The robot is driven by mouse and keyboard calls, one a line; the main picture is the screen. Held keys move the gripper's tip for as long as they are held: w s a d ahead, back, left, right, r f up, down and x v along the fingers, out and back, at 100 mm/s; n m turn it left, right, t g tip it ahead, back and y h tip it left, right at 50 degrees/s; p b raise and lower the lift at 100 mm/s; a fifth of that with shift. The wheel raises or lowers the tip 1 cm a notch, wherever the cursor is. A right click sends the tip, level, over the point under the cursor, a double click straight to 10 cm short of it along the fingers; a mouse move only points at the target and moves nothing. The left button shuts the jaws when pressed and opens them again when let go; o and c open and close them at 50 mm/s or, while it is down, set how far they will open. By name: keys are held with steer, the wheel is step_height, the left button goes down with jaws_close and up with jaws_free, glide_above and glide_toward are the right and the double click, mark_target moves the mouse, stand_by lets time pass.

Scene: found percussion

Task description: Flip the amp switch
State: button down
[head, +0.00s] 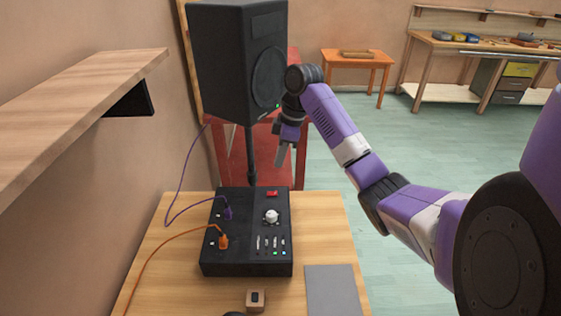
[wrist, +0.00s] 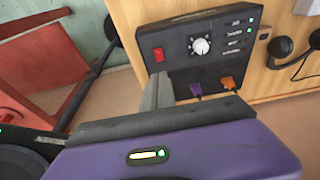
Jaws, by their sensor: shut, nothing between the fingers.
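The amp is a black box (head: 247,258) on a wooden table, with a white knob (head: 270,216), sliders and small lit lights on top. Its red switch (head: 272,193) sits near the far edge. The red switch also shows in the wrist view (wrist: 158,54), beside the white knob (wrist: 201,46). Which way the switch is tipped is too small to tell. My gripper (head: 282,160) points down in the air above the far side of the amp, apart from the switch. In the wrist view its closed grey fingers (wrist: 158,90) hold nothing and appear just below the switch.
A black speaker (head: 232,65) on a pole stands behind the amp, close left of my gripper. Purple (head: 180,172) and orange (head: 170,240) cables plug into the amp. A wooden shelf (head: 80,105) juts from the left wall. A grey pad (head: 333,290) and small wooden block (head: 256,307) lie in front.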

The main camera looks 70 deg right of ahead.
steer(key=b, duration=0.4)
glide_above(274, 193)
steer(key=x, duration=0.2)
steer(key=s+x, duration=0.1)
steer(key=x, duration=0.4)
steer(key=shift+s+d+f, duration=0.3)
steer(key=shift+d, duration=0.05)
steer(key=shift+s+d+f+p, duration=0.15)
steer(key=shift+f+p, duration=0.15)
steer(key=shift+p, duration=0.35)
steer(key=shift+s+f, duration=0.1)
steer(key=shift+f, duration=1.35)
